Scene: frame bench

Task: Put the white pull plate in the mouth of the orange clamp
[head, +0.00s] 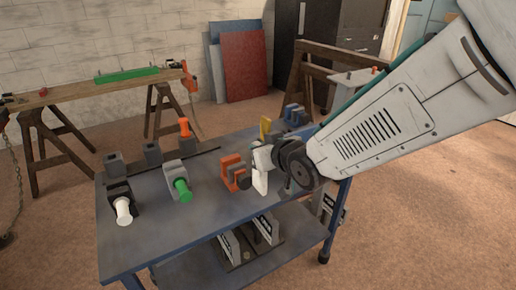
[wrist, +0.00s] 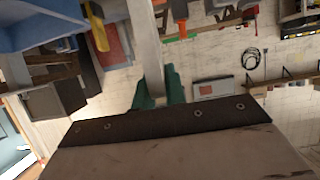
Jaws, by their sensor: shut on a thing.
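The white pull plate (head: 261,170) is upright in my gripper (head: 272,158), over the right part of the blue bench. In the wrist view the plate (wrist: 146,45) stands out from between the teal fingers of my gripper (wrist: 160,88). The orange clamp (head: 231,171), with a dark grey knob, stands on the bench just left of the plate in the head view. The plate looks beside the clamp; I cannot tell whether they touch.
Other clamps stand on the bench (head: 215,207): one with a white handle (head: 123,211), one with a green handle (head: 182,188), and blue ones (head: 294,114) at the back right. A yellow part (head: 265,126) is just behind the plate. The front middle of the bench is clear.

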